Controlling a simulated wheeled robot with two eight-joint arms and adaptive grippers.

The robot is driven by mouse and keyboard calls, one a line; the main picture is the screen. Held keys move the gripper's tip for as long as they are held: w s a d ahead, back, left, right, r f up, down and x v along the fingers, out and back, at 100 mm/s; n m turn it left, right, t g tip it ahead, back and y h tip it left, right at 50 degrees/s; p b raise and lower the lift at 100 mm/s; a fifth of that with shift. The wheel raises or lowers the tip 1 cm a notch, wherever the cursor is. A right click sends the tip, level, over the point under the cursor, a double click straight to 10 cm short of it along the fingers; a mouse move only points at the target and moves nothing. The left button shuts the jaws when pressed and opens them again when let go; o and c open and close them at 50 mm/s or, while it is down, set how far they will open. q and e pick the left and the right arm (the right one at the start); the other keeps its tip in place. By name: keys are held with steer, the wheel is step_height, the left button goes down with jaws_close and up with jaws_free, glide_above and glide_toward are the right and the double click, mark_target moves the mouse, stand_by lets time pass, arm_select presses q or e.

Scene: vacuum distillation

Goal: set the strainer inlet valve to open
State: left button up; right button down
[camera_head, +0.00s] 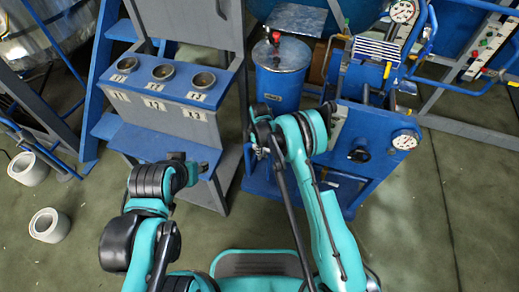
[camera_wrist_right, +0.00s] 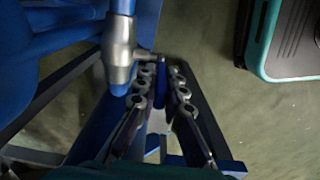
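In the right wrist view a silver valve body (camera_wrist_right: 118,55) sits on a blue vertical pipe, with a short stem toward a narrow blue lever (camera_wrist_right: 161,82). My right gripper (camera_wrist_right: 162,74) has its two fingers close on either side of this lever and looks shut on it. Which valve this is cannot be read from any label. In the head view my right gripper (camera_head: 264,136) is at the left side of the blue pump unit (camera_head: 350,140), where my arm hides the valve. My left gripper (camera_head: 190,164) is near the grey stand's lower shelf; its fingers are too small to judge.
A blue drum (camera_head: 280,82) with a red knob stands behind my right gripper. A blue rack (camera_head: 215,92) with several round cups is at left. A pressure gauge (camera_head: 405,140) is on the unit's right. Two white cylinders (camera_head: 49,225) stand on the open floor at left.

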steer(key=d+y, duration=0.1)
steer(key=y, duration=0.1)
steer(key=d+t+y, duration=0.1)
steer(key=s+d+f+y, duration=0.1)
steer(key=d+y, duration=0.1)
steer(key=shift+s+t+y, duration=0.1)
steer(key=shift+t+y, duration=0.2)
steer(key=shift+t, duration=0.1)
